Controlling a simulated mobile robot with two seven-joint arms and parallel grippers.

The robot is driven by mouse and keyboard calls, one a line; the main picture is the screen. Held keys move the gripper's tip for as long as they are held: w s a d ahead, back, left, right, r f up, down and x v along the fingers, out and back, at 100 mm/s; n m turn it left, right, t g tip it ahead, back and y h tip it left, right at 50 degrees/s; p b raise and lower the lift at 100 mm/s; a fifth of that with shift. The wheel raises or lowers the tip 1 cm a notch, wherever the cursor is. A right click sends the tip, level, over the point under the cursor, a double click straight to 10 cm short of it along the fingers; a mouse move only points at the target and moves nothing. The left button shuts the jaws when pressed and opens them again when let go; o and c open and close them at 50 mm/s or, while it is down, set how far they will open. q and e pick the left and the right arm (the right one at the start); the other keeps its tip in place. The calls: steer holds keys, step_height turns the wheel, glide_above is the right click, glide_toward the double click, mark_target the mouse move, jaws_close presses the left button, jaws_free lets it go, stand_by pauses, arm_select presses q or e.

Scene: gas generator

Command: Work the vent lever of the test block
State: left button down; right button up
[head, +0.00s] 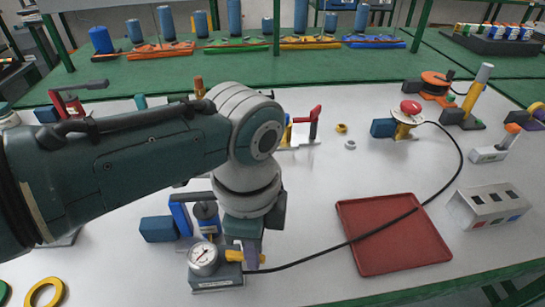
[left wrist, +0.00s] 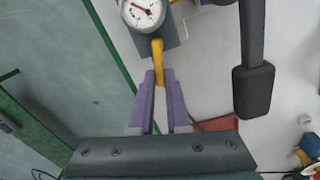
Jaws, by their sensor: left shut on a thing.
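The test block (head: 216,281) is a small grey block with a round white gauge (head: 203,258), near the front edge of the white table. Its yellow vent lever (head: 235,256) sticks out to the right; the lever also shows in the left wrist view (left wrist: 157,58). My left gripper (head: 249,256) reaches down over the lever from above. In the left wrist view its purple fingers (left wrist: 159,82) are shut with the lever's end between their tips. The gauge (left wrist: 143,12) shows beyond them, with a red needle. My right gripper is not in view.
A black cable (head: 325,252) runs from beside the block across the red tray (head: 394,233) to a red-topped device (head: 408,112). A blue-framed device (head: 182,217) stands close behind the block. A grey box (head: 489,206) stands right. White table is clear in the middle.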

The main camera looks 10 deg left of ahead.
arm_select(q)
steer(key=shift+w+n, duration=0.25)
steer(key=shift+n, duration=0.5)
steer(key=shift+w+n, duration=0.2)
steer(key=shift+n, duration=0.55)
steer(key=shift+a, duration=0.1)
steer(key=c, duration=0.9)
jaws_free()
steer(key=shift+r+p, duration=0.3)
steer(key=shift+r, duration=0.1)
step_height(320, 180, up, 9)
steer(key=p, duration=0.3)
steer(key=shift+r, duration=0.1)
